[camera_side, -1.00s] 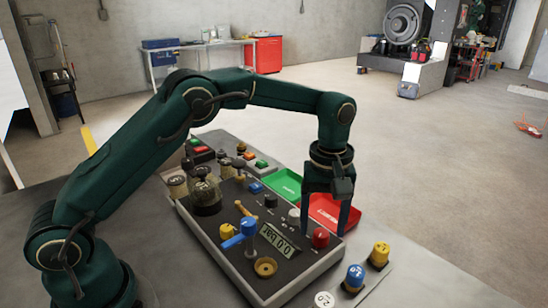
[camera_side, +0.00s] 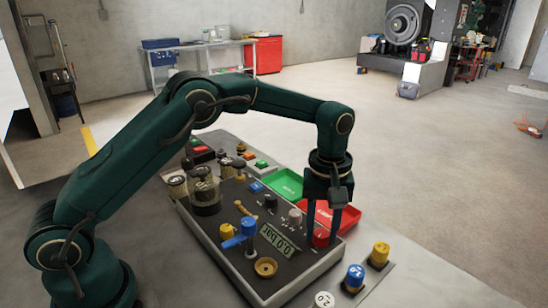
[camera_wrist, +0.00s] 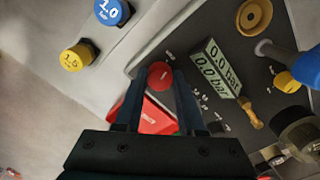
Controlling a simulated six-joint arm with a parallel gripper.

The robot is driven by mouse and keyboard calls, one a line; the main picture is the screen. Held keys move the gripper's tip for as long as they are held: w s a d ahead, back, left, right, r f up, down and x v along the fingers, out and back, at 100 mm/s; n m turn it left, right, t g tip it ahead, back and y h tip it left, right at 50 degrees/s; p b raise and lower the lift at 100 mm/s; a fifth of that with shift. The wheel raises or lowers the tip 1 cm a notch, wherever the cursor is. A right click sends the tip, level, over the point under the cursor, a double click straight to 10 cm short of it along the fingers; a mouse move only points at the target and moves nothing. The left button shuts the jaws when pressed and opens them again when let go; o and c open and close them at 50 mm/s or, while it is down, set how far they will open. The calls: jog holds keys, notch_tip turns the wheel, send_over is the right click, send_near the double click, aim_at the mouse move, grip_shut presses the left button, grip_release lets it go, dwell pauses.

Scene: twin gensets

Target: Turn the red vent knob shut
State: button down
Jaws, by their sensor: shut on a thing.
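The red vent knob (camera_side: 321,237) stands at the right end of the dark panel (camera_side: 292,262), beside the display. In the side view my gripper (camera_side: 321,238) reaches down with one finger on each side of the knob, and the fingers hide part of it. In the wrist view the red knob (camera_wrist: 160,76) sits between the two fingertips (camera_wrist: 155,78). My gripper is shut on the knob. The knob's marker or angle cannot be made out.
The pressure display (camera_side: 279,240) reads 0.0 bar. A blue-handled valve (camera_side: 247,228), a yellow knob (camera_side: 227,231) and a grey knob (camera_side: 295,217) stand nearby. Red (camera_side: 347,218) and green (camera_side: 286,184) trays lie behind the panel. Blue (camera_side: 355,276) and yellow (camera_side: 380,252) capped pieces stand at right.

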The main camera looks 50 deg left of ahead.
jog(key=m, duration=1.3)
jog(key=shift+m, duration=2.1)
jog(key=c, duration=0.5)
grip_release()
jog(key=shift+r, duration=0.1)
